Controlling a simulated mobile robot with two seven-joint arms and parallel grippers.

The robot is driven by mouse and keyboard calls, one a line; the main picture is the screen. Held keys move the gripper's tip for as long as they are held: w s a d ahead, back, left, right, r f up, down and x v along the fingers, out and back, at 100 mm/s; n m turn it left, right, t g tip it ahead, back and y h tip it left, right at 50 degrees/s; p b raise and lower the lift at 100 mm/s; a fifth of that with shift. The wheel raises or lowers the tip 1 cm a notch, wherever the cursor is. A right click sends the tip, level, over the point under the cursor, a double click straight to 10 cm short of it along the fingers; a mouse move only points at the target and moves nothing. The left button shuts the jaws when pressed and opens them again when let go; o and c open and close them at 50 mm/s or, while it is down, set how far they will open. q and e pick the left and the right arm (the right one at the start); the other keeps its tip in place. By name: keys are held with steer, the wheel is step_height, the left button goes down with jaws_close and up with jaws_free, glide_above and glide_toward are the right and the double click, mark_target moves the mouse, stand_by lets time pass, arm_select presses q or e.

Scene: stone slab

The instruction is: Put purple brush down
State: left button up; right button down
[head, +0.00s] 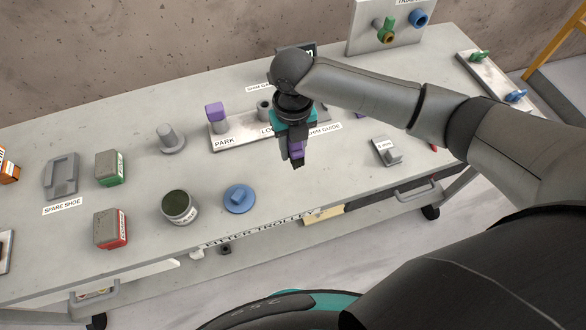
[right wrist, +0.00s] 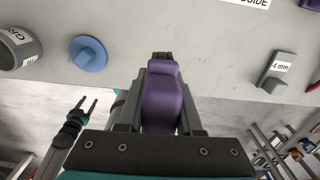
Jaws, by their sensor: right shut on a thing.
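The purple brush (right wrist: 163,98) is between the jaws of my right gripper (right wrist: 162,65), which is shut on it.
A long base (head: 235,140) marked PARK carries a purple block (head: 215,112). A blue knob (head: 239,198), a grey tub (head: 179,207) and a 4 mm block (head: 387,151) stand nearby. The trolley top (head: 335,185) is bare between the blue knob and the 4 mm block, near the front edge.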

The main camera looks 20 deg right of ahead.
glide_above(293, 176)
step_height(293, 176, down, 8)
steer(key=shift+s+r+b, duration=0.1)
steer(key=shift+b, duration=0.35)
steer(key=shift+f, duration=0.7)
